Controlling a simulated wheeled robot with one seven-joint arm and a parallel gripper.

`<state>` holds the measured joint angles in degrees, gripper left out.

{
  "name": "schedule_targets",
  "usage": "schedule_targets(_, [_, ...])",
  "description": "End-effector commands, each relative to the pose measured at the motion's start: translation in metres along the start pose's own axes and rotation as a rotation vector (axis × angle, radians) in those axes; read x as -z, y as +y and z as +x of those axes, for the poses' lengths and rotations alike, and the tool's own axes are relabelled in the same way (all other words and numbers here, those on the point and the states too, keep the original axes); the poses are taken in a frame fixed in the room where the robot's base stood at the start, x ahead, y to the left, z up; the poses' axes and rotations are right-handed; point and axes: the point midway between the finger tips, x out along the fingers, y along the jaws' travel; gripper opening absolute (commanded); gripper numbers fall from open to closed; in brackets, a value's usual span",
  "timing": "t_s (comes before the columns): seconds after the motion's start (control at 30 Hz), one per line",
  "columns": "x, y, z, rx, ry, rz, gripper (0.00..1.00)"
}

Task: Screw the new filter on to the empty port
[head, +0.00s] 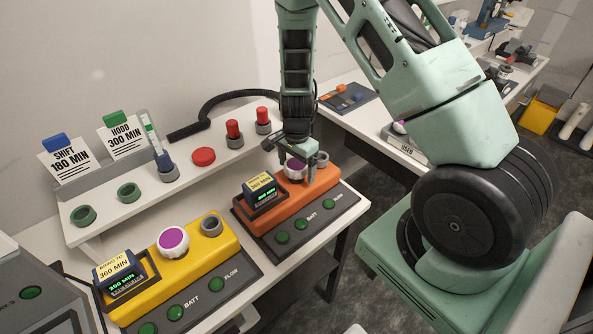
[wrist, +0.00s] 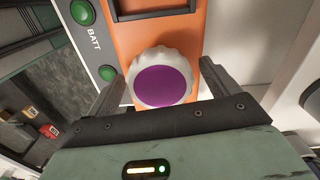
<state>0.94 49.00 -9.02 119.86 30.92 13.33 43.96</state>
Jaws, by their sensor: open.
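A white ribbed filter with a purple top (head: 295,168) stands on the orange unit (head: 265,224). The wrist view shows this filter (wrist: 162,80) from above. My gripper (wrist: 164,84) is open, its fingers on either side of the filter, with visible gaps. In the head view my gripper (head: 291,164) is low over the orange unit. How far the filter is screwed down cannot be told. A grey ring port (head: 322,158) is beside it, partly behind a finger. The yellow unit (head: 193,259) carries another purple-topped filter (head: 173,241) and an open grey port (head: 211,225).
A tray marked USED (head: 405,146) stands at the right with a purple-topped filter (head: 399,127) in it. The shelf behind holds green rings (head: 129,192), red-capped pieces (head: 233,130) and a blue-based tube (head: 164,164). A black hose (head: 215,103) lies behind.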

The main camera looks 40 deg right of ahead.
Motion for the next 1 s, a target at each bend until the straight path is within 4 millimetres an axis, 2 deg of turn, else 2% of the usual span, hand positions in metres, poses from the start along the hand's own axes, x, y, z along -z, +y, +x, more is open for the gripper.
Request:
schedule_targets(0.1, [0.0004, -0.0003, 0.0032, 0.002, 0.000, -0.278, 0.87])
schedule_targets(0.7, [0.0003, 0.0000, -0.0017, 0.001, -0.001, -1.685, 0.87])
schedule_targets(0.83, [0.0001, 0.0002, -0.0014, 0.001, -0.001, -1.893, 0.87])
schedule_targets(1.0, [0.0000, 0.0000, 0.0001, 0.000, 0.000, -1.960, 0.87])
